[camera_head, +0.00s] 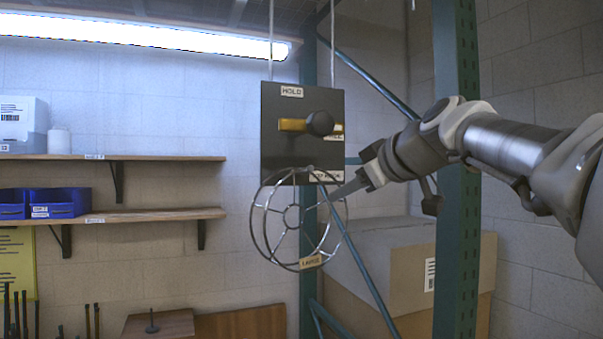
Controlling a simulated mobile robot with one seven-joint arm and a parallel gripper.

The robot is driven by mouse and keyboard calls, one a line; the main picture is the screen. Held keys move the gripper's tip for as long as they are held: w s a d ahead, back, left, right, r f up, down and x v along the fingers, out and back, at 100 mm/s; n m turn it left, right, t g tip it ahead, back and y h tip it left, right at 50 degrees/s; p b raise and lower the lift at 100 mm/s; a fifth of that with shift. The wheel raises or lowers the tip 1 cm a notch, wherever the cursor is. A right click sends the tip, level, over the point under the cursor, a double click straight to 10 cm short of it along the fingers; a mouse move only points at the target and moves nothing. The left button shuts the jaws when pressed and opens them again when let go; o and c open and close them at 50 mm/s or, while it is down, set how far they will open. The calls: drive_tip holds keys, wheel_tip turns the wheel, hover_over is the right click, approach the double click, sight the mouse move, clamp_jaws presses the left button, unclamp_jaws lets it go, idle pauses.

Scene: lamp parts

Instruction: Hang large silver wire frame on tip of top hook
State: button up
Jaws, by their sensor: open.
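The large silver wire frame (272,252), with a tag reading LARGE, is a round cage of rings and spokes. It is tilted, in front of the lower edge of a dark board (275,100). What bears it is hard to see. On the board, below a HOLD label, is a brass bar (292,125) with a dark round knob (320,123), the upper fitting. A lower label is partly hidden by the frame. My gripper (338,192) is open at the frame's upper right side. Its fingertips overlap the wires in view; contact is unclear.
The board hangs from two pale cords. A green post (457,200) and thin diagonal braces stand at right and behind. Cardboard boxes (400,265) sit behind my arm. Wooden shelves (140,215) with blue bins (62,203) are at left.

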drive_tip(key=shift+x, duration=1.35)
drive_tip(key=shift+c, duration=0.2)
clamp_jaws()
idle(0.5)
drive_tip(key=shift+o, duration=0.2)
unclamp_jaws()
